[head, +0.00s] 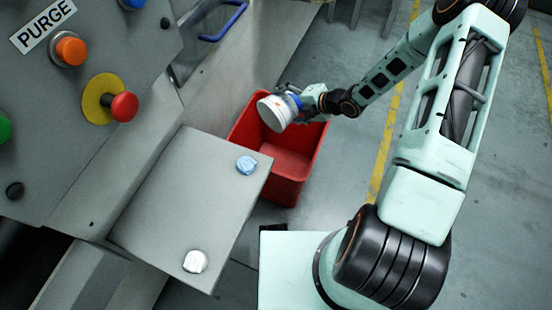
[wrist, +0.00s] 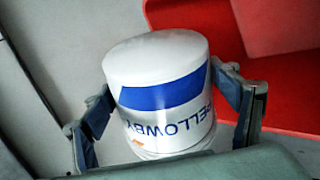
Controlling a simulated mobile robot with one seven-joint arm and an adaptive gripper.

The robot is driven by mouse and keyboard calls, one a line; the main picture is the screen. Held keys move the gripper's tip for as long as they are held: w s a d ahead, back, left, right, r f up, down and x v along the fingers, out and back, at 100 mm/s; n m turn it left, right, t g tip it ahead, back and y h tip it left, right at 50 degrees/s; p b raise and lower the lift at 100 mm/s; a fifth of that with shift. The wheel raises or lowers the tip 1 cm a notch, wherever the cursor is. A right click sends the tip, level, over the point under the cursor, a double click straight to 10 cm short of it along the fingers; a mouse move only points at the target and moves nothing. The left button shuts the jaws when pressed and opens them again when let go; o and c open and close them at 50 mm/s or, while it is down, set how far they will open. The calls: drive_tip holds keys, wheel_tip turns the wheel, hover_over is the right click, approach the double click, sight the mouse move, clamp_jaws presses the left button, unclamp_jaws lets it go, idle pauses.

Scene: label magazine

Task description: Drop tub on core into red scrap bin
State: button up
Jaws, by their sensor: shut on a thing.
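A white tub (head: 274,113) with a blue band shows in the head view, held up in front of the red scrap bin's opening. In the wrist view the tub (wrist: 155,65) fills the middle, tilted, with lettering ending in "ELLOWBY". My gripper (head: 295,101) is shut on it; in the wrist view its fingers (wrist: 168,112) press on both sides of the tub. The red scrap bin (head: 291,189) stands on the floor beside the machine; it also shows at the right of the wrist view (wrist: 285,98). No core can be made out.
The machine panel with buttons (head: 90,100) stands at the left. The floor (head: 350,170) right of the bin is clear.

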drive_tip(key=shift+f, duration=0.2)
drive_tip(key=o, duration=1.2)
drive_tip(key=shift+c, duration=0.2)
drive_tip(key=v, duration=1.2)
